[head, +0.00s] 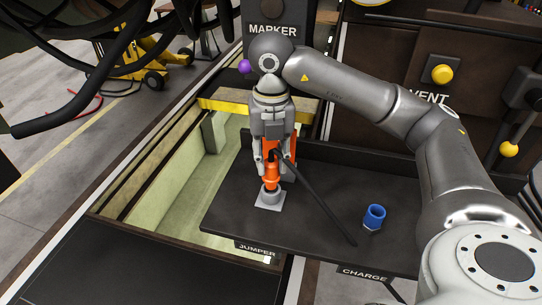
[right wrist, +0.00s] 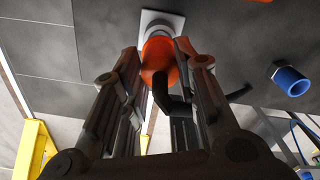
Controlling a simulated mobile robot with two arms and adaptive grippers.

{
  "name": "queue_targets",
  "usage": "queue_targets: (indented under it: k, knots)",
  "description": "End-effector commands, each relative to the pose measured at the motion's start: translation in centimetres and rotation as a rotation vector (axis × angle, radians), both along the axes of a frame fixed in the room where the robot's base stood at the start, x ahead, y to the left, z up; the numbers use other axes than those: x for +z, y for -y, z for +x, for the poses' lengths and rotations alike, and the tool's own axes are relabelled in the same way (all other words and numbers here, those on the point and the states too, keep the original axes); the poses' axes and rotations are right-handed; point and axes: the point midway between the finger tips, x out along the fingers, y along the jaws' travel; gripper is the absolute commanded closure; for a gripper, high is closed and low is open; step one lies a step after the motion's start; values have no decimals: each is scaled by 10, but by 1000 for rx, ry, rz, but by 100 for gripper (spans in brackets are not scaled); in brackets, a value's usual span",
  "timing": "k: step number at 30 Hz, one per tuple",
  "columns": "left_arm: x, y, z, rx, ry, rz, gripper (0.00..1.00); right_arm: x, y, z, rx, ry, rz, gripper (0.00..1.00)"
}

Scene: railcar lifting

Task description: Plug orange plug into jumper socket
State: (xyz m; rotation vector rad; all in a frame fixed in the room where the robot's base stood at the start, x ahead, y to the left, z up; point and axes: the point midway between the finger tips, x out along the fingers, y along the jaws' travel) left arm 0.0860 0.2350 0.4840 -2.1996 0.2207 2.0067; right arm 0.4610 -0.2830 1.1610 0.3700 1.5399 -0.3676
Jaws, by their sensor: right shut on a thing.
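My right gripper (head: 271,160) comes down from above and is shut on the orange plug (head: 271,181). The plug is upright, its lower end at the top of the grey jumper socket (head: 269,203) on the dark shelf. The right wrist view also shows the plug (right wrist: 158,58) between the fingers, lined up with the socket's pale square plate (right wrist: 152,20). I cannot tell how deep the plug sits in the socket. A black cable (head: 318,202) runs from the plug down to the right. My left gripper is not in view.
A blue socket (head: 374,216) stands on the shelf to the right, above the CHARGE label (head: 364,273). The JUMPER label (head: 257,250) is on the shelf's front edge. A dark panel with a yellow knob (head: 442,73) stands behind. A pit (head: 185,185) opens to the left.

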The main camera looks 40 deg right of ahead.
Motion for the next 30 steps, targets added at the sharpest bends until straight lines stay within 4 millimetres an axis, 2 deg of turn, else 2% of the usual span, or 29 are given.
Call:
queue_targets:
  k: [30]
  knots:
    - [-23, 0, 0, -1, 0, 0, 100, -27, 0, 0, 0, 1, 0, 99]
